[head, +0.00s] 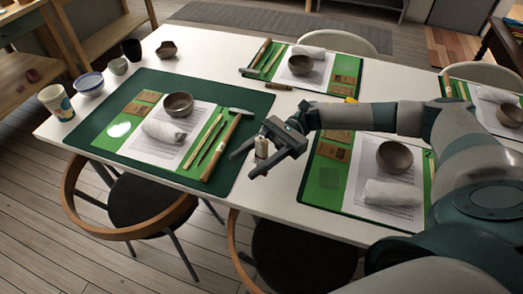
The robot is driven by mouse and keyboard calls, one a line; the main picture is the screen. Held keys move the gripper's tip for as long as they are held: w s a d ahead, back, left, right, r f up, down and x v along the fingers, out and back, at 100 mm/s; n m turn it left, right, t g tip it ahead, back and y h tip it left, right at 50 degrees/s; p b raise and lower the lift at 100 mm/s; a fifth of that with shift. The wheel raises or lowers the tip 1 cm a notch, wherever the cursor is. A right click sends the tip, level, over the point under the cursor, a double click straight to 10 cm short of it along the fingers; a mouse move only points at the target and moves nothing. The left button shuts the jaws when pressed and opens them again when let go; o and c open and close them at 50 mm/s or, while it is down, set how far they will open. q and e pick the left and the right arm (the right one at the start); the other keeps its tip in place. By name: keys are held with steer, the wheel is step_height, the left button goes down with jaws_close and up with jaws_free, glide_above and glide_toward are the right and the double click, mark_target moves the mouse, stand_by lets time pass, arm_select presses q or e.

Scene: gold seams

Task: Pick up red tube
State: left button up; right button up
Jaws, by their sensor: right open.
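My right gripper (243,166) reaches in from the right over the white table, near its front edge, between two place settings. Its two fingers are spread open. A small upright tube (261,148) shows between the fingers, pale with a reddish tint. It is too small to tell its colour for sure or whether a finger touches it. Its lower part is partly hidden by the gripper. My left gripper is not in view.
A dark green mat (100,108) at left holds a bowl (178,104), a rolled cloth and wooden tools. Another setting with a bowl (394,157) lies under my right arm. Cups stand at the table's left end. Chairs stand along the front.

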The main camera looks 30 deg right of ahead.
steer(key=c, duration=1.1)
